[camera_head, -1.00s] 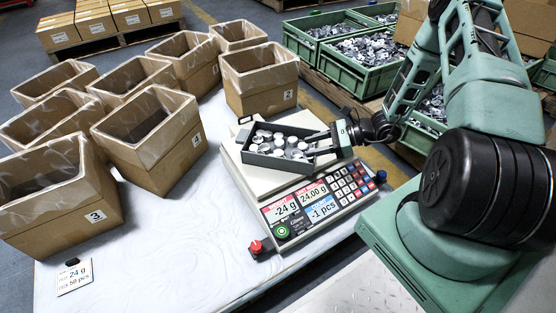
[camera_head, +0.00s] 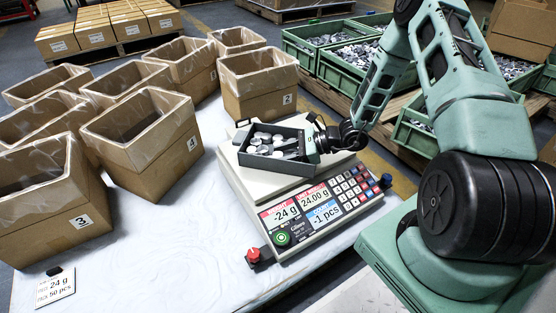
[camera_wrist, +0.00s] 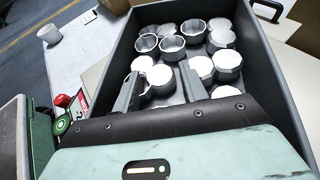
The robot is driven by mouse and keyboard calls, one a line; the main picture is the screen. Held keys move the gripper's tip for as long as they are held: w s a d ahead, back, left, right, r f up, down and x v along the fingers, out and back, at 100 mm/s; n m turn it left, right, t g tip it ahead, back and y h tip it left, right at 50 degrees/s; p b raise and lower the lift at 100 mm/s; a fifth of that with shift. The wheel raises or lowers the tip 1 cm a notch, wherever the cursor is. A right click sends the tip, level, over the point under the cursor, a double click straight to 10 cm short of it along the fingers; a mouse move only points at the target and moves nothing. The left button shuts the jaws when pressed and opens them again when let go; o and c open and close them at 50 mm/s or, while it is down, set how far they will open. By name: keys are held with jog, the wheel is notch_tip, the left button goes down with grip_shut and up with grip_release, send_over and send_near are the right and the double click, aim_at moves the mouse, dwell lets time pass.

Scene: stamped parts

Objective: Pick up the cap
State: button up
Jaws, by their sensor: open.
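Several silvery round caps (camera_head: 264,140) lie in a dark grey tray (camera_head: 272,166) on top of the counting scale. The wrist view shows them in the tray (camera_wrist: 262,70), some with hollow side up, others with flat pale faces up. My gripper (camera_head: 298,146) reaches into the tray from its right side. In the wrist view my gripper (camera_wrist: 163,80) is open, its two fingers down among the caps. A cap (camera_wrist: 159,77) shows between the fingers, nearer the left one; whether they touch cannot be told. The gripper body hides the tray's near part.
The scale (camera_head: 235,180) reads -24 g and -1 pcs. Lined cardboard boxes (camera_head: 150,185) stand left on the white table (camera_head: 200,260). A pale round piece (camera_wrist: 48,34) lies outside the tray. Green crates (camera_head: 345,75) of parts stand behind.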

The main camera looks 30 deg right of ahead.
aim_at(283, 154)
jog(key=c, duration=0.7)
jog(key=shift+c, duration=0.2)
jog(key=shift+r, duration=0.1)
notch_tip(283, 154, up, 10)
jog(key=p, duration=0.6)
